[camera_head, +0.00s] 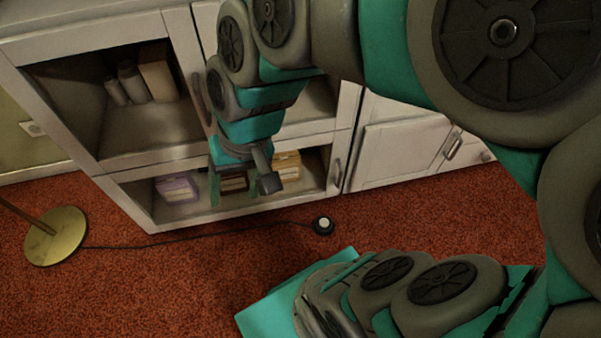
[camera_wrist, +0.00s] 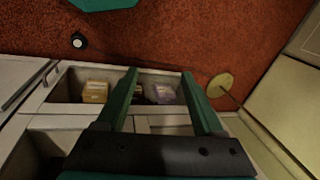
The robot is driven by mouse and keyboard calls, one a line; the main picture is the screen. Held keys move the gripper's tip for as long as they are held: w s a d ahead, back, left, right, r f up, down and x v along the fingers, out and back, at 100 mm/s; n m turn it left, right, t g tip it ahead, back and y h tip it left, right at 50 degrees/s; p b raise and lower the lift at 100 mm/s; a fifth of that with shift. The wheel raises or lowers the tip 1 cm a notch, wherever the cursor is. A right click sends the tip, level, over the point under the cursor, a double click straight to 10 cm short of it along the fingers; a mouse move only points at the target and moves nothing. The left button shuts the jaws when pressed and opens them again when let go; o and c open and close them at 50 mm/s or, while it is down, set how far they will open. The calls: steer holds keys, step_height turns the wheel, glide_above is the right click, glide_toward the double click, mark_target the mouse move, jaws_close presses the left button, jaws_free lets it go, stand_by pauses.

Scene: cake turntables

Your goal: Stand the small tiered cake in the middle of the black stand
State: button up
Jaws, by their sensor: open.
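My gripper (camera_head: 241,188) hangs in front of the white cabinet in the head view, its fingers pointing down. In the wrist view the two green fingers of my gripper (camera_wrist: 159,82) stand wide apart, with nothing held between them. I see neither the small tiered cake nor the black stand in either view.
The white cabinet (camera_head: 82,44) has open shelves with several boxes, including a purple box (camera_head: 177,188) and a tan box (camera_head: 287,165). A brass lamp base (camera_head: 57,237) stands left on red carpet; its cord runs to a small round black floor switch (camera_head: 323,225).

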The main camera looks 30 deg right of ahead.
steer(key=s+d+f+n+g+h, duration=0.1)
steer(key=s+d+f+g+h, duration=0.1)
steer(key=s+d, duration=0.5)
steer(key=shift+s+d+f+n+g+h, duration=0.3)
steer(key=shift+s+f+n+g+h, duration=0.15)
steer(key=shift+s, duration=0.2)
stand_by(1.3)
